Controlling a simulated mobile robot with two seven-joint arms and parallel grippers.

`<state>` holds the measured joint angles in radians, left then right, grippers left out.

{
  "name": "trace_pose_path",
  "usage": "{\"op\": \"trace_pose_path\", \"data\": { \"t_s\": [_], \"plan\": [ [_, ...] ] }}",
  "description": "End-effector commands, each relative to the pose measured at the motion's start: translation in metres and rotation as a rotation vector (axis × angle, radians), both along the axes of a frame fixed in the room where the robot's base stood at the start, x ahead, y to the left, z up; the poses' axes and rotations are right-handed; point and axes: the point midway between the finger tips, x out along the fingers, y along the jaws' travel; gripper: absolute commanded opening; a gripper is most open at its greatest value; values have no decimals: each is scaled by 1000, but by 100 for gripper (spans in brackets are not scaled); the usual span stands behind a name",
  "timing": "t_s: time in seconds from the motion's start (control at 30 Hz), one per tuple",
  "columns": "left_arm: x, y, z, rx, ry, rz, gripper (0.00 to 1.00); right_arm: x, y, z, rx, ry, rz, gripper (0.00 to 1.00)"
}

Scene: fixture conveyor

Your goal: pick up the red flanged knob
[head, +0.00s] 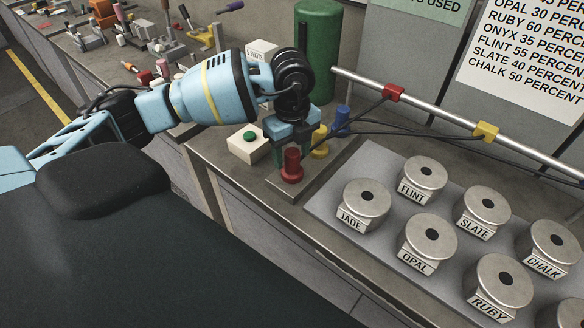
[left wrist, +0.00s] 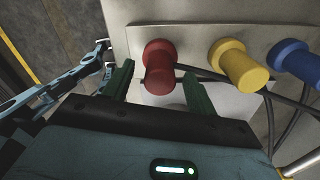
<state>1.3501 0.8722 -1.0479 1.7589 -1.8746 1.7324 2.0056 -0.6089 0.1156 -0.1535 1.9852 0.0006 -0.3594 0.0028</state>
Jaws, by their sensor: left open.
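The red flanged knob (head: 291,166) stands on the near left part of a grey plate, in front of a yellow knob (head: 320,141) and a blue knob (head: 341,120). My left gripper (head: 291,137) is just behind and above it in the head view. In the left wrist view the red knob (left wrist: 159,62) shows between the two green fingers of the open left gripper (left wrist: 159,74), with a gap on each side. Whether the fingers reach down around it, I cannot tell. The yellow knob (left wrist: 238,62) and blue knob (left wrist: 293,60) are to the right. My right gripper is not in view.
Dark cables run from near the knobs to a red clip (head: 394,92) and a yellow clip (head: 486,130) on a metal rail. A white box with a green button (head: 249,145) stands left. Labelled metal canisters (head: 362,203) stand right.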

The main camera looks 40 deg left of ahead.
Motion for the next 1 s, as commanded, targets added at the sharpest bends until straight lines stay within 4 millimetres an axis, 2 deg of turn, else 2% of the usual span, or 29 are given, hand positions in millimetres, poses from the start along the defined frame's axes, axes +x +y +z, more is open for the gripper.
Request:
{"op": "trace_pose_path", "data": {
  "t_s": [0.1,0.33,0.73,1.0],
  "plan": [
    [0,0,-8,0,1,0,57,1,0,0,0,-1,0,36],
    [0,0,-8,0,0,0,56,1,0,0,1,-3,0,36],
    [0,0,-8,0,0,0,3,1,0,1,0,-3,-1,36],
    [0,0,-6,0,-1,0,2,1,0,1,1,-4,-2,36]
  ]
}}
